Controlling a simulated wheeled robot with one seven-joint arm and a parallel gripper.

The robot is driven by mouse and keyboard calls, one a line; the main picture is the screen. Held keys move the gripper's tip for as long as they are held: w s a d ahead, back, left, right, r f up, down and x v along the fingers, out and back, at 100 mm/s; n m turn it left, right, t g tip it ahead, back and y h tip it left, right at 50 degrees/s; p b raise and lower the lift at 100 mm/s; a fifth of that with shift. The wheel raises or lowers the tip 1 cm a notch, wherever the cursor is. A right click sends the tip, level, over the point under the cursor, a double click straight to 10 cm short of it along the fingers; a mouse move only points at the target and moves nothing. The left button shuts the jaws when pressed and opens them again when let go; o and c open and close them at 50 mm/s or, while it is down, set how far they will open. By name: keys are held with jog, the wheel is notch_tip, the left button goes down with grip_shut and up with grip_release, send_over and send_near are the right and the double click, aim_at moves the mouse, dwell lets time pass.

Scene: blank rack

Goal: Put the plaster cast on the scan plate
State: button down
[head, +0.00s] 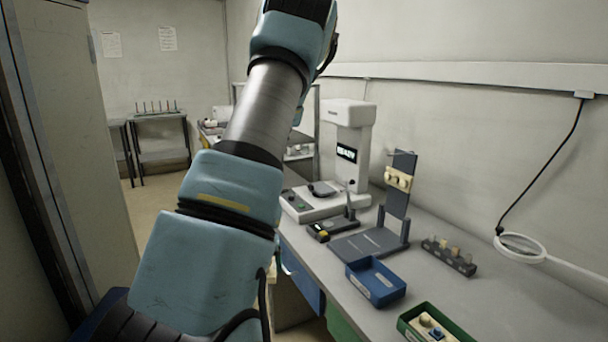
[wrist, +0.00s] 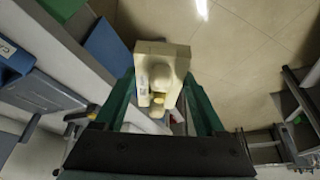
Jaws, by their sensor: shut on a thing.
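In the wrist view, my gripper (wrist: 160,88) is shut on the plaster cast (wrist: 161,63), a cream block with a rounded raised form on its face. A green finger lies on each side of it, and the cast is held up off any surface, with the floor far below. In the head view my arm rises out of the top of the picture, so the gripper and cast do not show there. The scan plate (head: 323,188) appears as a dark round disc on the base of a white scanner (head: 350,140) with a lit READY display. It looks bare.
On the bench (head: 480,300) stand a dark upright holder (head: 402,190), a blue tray (head: 375,283), a green tray (head: 436,325) with small parts, and a rack of small pieces (head: 449,256). A ring magnifier (head: 521,246) is by the wall. A tall cabinet (head: 70,130) stands left.

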jog(key=s+f+b, duration=0.2)
jog(key=f+b, duration=0.2)
jog(key=f, duration=0.3)
jog(key=s+f+b, duration=0.2)
jog(key=f+b, duration=0.3)
jog(key=f, duration=0.3)
jog(key=shift+s+f, duration=0.25)
jog(key=shift+s, duration=0.1)
jog(key=shift+d, duration=0.1)
